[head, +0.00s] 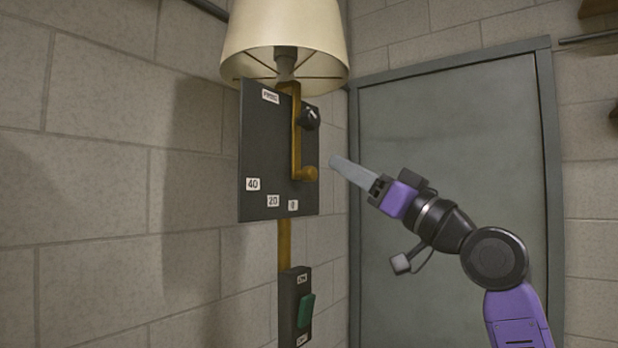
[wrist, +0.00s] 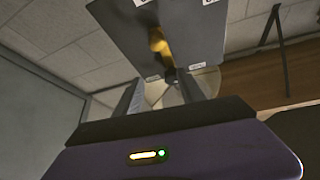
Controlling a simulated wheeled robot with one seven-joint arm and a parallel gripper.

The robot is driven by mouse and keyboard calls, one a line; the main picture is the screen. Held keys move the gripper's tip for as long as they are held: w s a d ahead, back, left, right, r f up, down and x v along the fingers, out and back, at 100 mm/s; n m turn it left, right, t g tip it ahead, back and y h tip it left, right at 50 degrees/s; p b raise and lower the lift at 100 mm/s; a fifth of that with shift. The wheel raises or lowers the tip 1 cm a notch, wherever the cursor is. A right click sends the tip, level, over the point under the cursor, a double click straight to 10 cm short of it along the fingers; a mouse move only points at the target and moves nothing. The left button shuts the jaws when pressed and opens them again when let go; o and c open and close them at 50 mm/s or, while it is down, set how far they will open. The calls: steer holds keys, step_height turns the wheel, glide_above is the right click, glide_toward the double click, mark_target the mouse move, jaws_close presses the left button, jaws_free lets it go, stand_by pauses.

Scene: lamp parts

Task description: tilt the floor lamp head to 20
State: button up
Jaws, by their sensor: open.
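The floor lamp's cream shade (head: 286,38) is at the top of the head view. Below it is a dark panel (head: 262,140) with labels 40 (head: 253,184), 20 (head: 273,201) and 0 (head: 293,205). A brass lever (head: 296,130) hangs nearly upright on the panel, its round handle (head: 308,173) above the 0 label. A black knob (head: 309,117) is beside the lever. My gripper (head: 335,161) is open and empty, just right of the handle and apart from it. In the wrist view, the handle (wrist: 158,42) appears beyond the open fingers (wrist: 160,80).
A brass pole (head: 284,245) runs down below the panel to a dark box with a green switch (head: 305,310). A block wall (head: 100,200) stands behind and left. A grey door (head: 455,120) is behind my arm. The space between my fingers and the handle looks clear.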

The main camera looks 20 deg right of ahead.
mark_target(313, 177)
steer(key=shift+g, duration=0.9)
steer(key=w+a+p, duration=0.1)
steer(key=w, duration=0.1)
steer(key=w+a, duration=0.2)
steer(key=w, duration=0.1)
steer(key=w+a+p, duration=0.1)
steer(key=w+a, duration=0.1)
steer(key=shift+w+a+f+p, duration=0.15)
steer(key=shift+a+p, duration=0.05)
steer(key=shift+p, duration=0.15)
steer(key=shift+c, duration=0.5)
jaws_close()
